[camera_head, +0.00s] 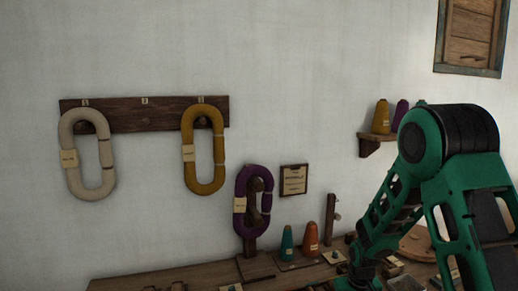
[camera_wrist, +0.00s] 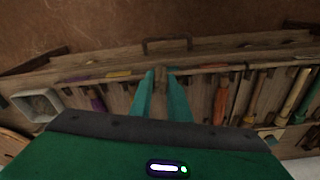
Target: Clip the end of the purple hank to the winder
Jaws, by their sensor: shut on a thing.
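The purple hank (camera_head: 240,197) is an upright loop with a small paper tag. It sits around dark knobs on a wooden post (camera_head: 249,244) at the back of the bench, in the head view. I cannot tell for sure which part is the winder; a small upright wooden post (camera_head: 332,216) stands further right. My gripper (camera_wrist: 163,95) shows in the wrist view, its two teal fingers shut on a small brown wooden piece (camera_wrist: 162,79). In the head view my arm reaches down at the right, and the gripper cannot be made out there. The hank's loose end cannot be made out.
A cream hank (camera_head: 73,178) and a mustard hank (camera_head: 188,175) hang from a wall rail (camera_head: 143,115). A teal cone (camera_head: 287,245) and an orange cone (camera_head: 311,240) stand on the bench. The wrist view shows a rack (camera_wrist: 105,72) of tools and a square box (camera_wrist: 38,105).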

